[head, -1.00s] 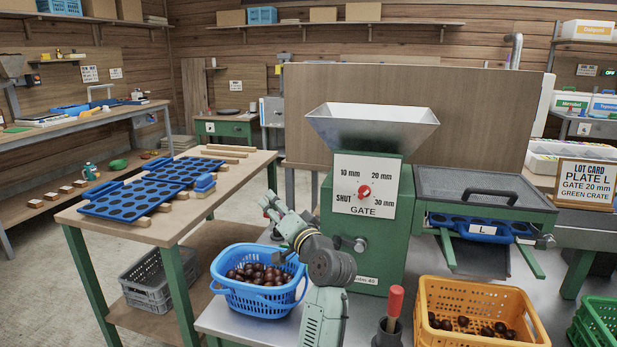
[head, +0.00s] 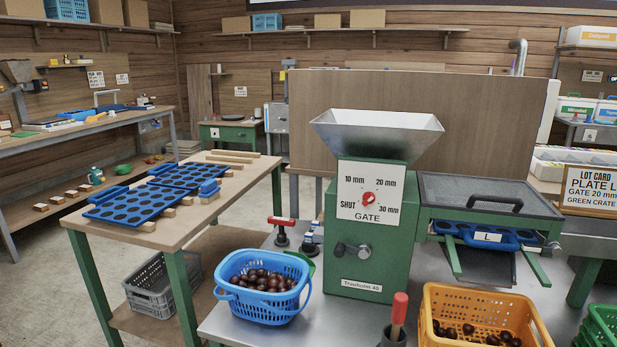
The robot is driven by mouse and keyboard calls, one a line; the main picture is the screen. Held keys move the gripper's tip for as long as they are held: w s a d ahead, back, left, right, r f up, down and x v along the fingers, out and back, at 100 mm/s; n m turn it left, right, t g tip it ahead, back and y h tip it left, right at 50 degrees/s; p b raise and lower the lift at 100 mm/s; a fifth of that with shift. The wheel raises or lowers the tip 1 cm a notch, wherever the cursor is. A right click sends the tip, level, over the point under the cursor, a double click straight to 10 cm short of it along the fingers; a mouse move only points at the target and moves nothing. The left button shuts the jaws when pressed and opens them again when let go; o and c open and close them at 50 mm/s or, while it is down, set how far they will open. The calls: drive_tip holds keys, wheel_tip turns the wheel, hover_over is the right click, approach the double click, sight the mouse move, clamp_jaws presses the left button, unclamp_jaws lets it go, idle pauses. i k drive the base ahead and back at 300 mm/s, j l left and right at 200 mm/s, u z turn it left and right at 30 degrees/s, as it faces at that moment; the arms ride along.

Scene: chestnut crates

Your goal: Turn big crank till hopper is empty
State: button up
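The metal hopper (head: 378,130) sits on top of the green machine (head: 385,262). Its upper inner walls look bare; its bottom is hidden. The gate dial (head: 352,215) has a red knob (head: 368,198), whose exact setting is too small to read. A short metal shaft with a dark knob (head: 352,249) sticks out of the machine's front, with no large crank visibly fitted on it. A red T-shaped handle (head: 282,221) on a dark stand is left of the machine. A red-handled tool (head: 399,308) stands in a dark cup in front. My gripper is out of view.
A blue basket of chestnuts (head: 240,303) stands front left. An orange crate (head: 480,293) with several chestnuts stands front right, a green crate (head: 603,325) beside it. A blue plate marked L (head: 488,238) sits under the mesh cover (head: 480,190). The lot card (head: 592,190) reads plate L, gate 20 mm, green crate.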

sight(339, 249)
drive_tip(key=i+j+z, duration=0.1)
drive_tip(key=j+z, duration=0.95)
drive_tip(key=i+l, duration=0.05)
drive_tip(key=l, duration=0.05)
